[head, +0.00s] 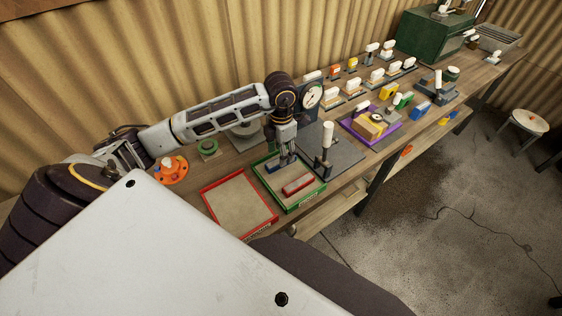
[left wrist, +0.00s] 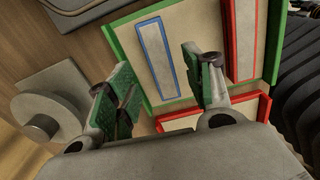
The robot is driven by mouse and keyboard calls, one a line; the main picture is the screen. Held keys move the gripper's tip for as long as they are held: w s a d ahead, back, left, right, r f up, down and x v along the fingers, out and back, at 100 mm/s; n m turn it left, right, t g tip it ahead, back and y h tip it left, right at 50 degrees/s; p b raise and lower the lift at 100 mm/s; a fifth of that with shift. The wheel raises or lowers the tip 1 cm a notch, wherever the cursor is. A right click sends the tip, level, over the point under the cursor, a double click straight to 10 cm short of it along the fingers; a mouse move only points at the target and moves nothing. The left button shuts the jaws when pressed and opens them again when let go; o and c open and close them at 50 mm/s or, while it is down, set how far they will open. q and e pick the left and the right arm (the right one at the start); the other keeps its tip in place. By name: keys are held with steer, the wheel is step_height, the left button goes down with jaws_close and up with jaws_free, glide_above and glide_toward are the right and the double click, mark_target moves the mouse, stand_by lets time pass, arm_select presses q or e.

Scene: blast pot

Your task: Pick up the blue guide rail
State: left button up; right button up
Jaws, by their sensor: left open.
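The blue guide rail (head: 271,169) lies in the green-rimmed tray (head: 293,209) on the bench, partly hidden by my left gripper in the head view. In the left wrist view it is a long strip with a blue edge and pale middle (left wrist: 156,56). My left gripper (head: 289,158) points down over the tray, close to the rail. Its two fingers (left wrist: 161,88) are apart with nothing between them, and the rail shows beyond the gap. Contact cannot be told. A red rail (head: 298,184) lies beside the blue one, also in the left wrist view (left wrist: 240,40). My right gripper is not seen.
A red-rimmed tray (head: 210,191) sits left of the green one. A dark plate with a white-handled clamp (head: 326,140) stands to the right. A dial gauge (head: 309,97) stands behind my gripper. A purple tray (head: 371,141) and several small parts lie farther along.

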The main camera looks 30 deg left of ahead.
arm_select(q)
steer(key=shift+f, duration=1.5)
jaws_close()
